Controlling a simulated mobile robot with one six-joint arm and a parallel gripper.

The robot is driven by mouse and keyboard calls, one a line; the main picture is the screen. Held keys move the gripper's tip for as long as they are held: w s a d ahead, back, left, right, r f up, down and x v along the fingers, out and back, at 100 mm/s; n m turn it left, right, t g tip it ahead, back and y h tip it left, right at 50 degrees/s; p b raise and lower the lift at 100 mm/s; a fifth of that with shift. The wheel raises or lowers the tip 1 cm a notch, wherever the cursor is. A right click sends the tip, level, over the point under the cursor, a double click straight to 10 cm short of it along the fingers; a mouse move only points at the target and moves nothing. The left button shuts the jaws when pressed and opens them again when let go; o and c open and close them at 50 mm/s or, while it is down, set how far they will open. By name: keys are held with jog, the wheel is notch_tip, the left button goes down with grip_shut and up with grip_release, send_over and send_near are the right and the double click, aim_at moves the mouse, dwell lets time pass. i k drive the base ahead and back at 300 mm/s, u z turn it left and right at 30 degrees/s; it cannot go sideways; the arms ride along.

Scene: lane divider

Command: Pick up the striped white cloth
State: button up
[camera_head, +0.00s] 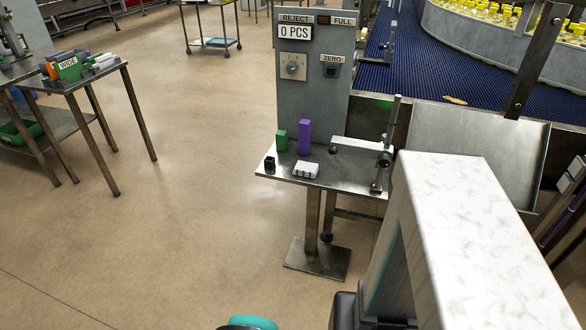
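A small white folded item with dark stripes (306,169), which looks like the striped white cloth, lies near the front edge of a small metal shelf table (345,178). It is too small in the picture to make out its folds. A green block (281,141) and a purple block (304,136) stand upright behind it. A small black block (269,163) sits to its left, apart from it. My gripper's fingers are not in view; only dark and teal parts of my arm show at the bottom edge.
A grey control panel (312,85) rises behind the shelf. A metal bracket (362,147) stands on its right side. A large pale marbled block (475,235) fills the right foreground. A side table (80,84) with coloured items stands at left. Open floor (190,210) lies between.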

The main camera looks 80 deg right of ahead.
aim_at(309, 170)
jog(key=z, duration=0.3)
jog(key=i, duration=0.7)
jog(key=z, duration=0.95)
jog(key=i, duration=0.65)
jog(key=z, duration=0.4)
